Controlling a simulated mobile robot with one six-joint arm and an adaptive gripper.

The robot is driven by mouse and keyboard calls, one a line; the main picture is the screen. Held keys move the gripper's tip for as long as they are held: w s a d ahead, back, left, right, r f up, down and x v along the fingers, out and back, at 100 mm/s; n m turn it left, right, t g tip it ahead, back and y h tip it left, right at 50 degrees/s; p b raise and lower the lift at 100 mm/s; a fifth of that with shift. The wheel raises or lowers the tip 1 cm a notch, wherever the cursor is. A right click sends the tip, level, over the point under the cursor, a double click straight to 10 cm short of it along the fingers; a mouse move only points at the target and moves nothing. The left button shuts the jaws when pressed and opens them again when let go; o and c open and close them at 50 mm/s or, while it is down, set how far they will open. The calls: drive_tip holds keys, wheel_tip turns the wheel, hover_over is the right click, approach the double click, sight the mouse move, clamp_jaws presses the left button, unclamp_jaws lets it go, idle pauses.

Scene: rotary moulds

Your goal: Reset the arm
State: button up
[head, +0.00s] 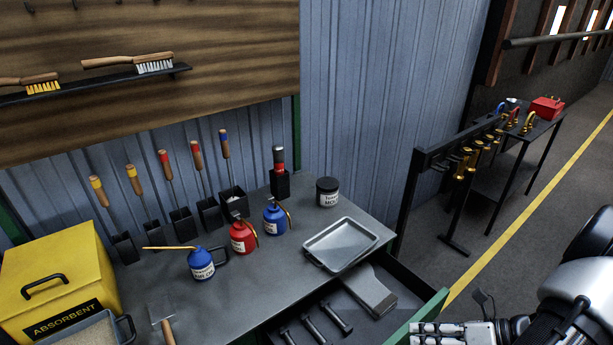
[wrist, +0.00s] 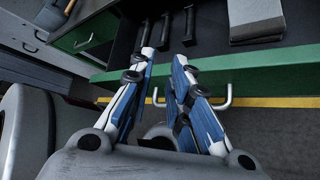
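My gripper (head: 450,334) is at the lower right of the head view, beside the green front of a pulled-out drawer (head: 432,312). In the wrist view my gripper (wrist: 164,58) has its two blue-and-white fingers apart, with nothing between the tips. The fingers reach over the green drawer front (wrist: 265,73). The pale bar handle (wrist: 229,97) is partly hidden behind the fingers; I cannot tell whether they touch it. My arm enters the head view from the right edge.
The open drawer holds dark bolts (head: 334,317) and a grey block (head: 368,290). On the workbench (head: 290,262) are a metal tray (head: 341,244), oil cans (head: 243,237), a jar (head: 327,192) and a yellow absorbent box (head: 60,275).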

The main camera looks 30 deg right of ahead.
drive_tip(key=w+a+r+n+g, duration=0.7)
drive_tip(key=w+a+r+n, duration=0.2)
drive_tip(key=w+r+n, duration=0.6)
drive_tip(key=w+a+r+n+h, duration=0.3)
drive_tip(key=a+r+n, duration=0.6)
drive_tip(key=a+n, duration=0.25)
drive_tip(key=a+r+n+h, duration=0.2)
drive_tip(key=a+r+n, duration=0.35)
drive_tip(key=a, duration=0.25)
drive_tip(key=s+a+f+n+h, duration=0.1)
drive_tip(key=s+f+n, duration=0.1)
drive_tip(key=s, duration=0.5)
drive_tip(key=s+a+f+n+t+h, duration=0.1)
drive_tip(key=s+a+f+n, duration=0.1)
drive_tip(key=s+n, duration=0.3)
drive_tip(key=shift+s+f+t, duration=0.3)
drive_tip(key=shift+s+f, duration=0.1)
drive_tip(key=shift+s, duration=0.5)
